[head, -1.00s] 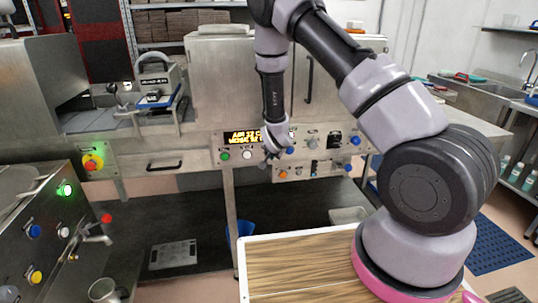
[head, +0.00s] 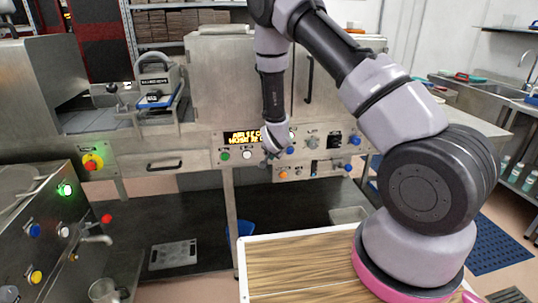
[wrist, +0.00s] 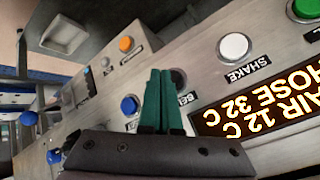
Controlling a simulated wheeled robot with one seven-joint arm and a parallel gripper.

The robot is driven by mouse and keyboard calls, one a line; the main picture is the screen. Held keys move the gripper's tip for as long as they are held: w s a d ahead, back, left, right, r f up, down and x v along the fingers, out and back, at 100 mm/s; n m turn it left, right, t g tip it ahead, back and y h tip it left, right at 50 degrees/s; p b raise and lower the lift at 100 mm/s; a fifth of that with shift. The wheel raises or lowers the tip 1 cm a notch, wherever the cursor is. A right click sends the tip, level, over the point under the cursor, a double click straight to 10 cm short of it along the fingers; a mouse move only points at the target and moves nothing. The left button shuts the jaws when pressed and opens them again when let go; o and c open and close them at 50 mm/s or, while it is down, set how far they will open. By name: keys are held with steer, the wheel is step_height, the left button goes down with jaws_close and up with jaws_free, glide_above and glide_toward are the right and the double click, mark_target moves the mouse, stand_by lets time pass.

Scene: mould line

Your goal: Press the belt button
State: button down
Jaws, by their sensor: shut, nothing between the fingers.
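My gripper (wrist: 163,105) is shut and empty, its two green fingers together close in front of the machine's button panel. Beside the fingers in the wrist view is a label that begins "BEL" (wrist: 187,98), partly covered. A dark round part (wrist: 178,76), maybe the belt button, shows just behind the fingertips, mostly hidden. I cannot tell whether the fingertips touch it. In the head view my gripper (head: 268,159) is at the panel, between a white button (head: 247,154) and a blue one (head: 291,150), and covers what lies there.
The white button marked SHAKE (wrist: 234,46) and a green button (wrist: 305,9) lie to one side, near a lit display (wrist: 262,100). A blue button (wrist: 130,105) and an orange one (wrist: 126,44) lie on the other side. A wooden-topped table (head: 300,268) stands below my arm.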

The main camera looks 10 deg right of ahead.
steer(key=shift+w, duration=0.1)
steer(key=shift+w, duration=0.3)
